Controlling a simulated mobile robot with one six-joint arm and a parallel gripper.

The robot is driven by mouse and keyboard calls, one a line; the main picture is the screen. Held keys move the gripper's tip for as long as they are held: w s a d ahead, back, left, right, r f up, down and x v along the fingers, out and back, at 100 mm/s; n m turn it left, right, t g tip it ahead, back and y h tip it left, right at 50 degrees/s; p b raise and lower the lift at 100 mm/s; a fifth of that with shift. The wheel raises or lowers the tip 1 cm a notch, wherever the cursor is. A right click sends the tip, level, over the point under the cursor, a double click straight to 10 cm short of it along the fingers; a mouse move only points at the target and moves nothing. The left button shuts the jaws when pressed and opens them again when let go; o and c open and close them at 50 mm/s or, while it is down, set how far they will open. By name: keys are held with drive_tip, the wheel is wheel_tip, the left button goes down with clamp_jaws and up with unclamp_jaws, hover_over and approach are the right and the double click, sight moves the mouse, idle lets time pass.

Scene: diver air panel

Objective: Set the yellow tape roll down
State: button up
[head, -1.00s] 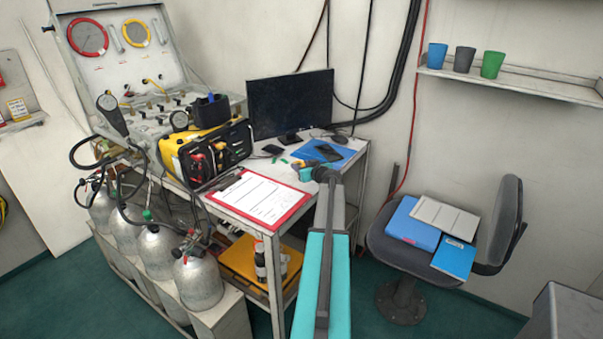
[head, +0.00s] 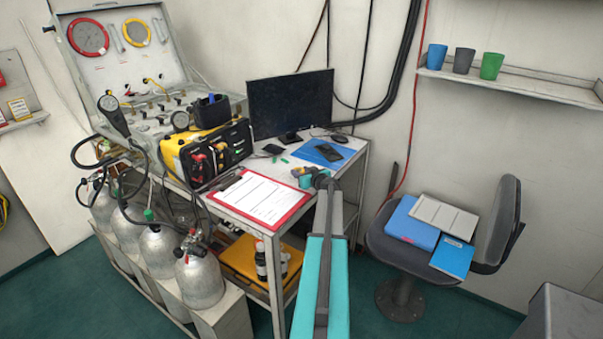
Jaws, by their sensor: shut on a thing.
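My gripper (head: 305,180) is over the desk (head: 343,178), near its right front edge, just right of the clipboard. It is shut on a small yellow thing (head: 298,171), which I take to be the yellow tape roll. Only a sliver of it shows past the gripper; my wrist and arm hide the rest. I cannot tell whether the roll touches the desk top.
A red clipboard with white paper (head: 262,198) lies to the left. A blue folder (head: 318,151) with a dark device on it lies behind. A monitor (head: 290,104) and a yellow-black case (head: 210,152) stand further back. Little bare desk shows around my gripper.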

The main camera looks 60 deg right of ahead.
drive_tip(key=shift+f+b, duration=0.15)
drive_tip(key=shift+b, duration=0.15)
drive_tip(key=o, duration=1)
drive_tip(key=shift+r+p, duration=0.2)
drive_tip(key=shift+p, duration=0.15)
drive_tip(key=shift+s+a, duration=0.3)
drive_tip(key=shift+s, duration=0.1)
drive_tip(key=shift+b+v, duration=1.95)
drive_tip(key=shift+v, duration=3.6)
drive_tip(key=shift+d+r, duration=0.15)
drive_tip(key=shift+r, duration=0.05)
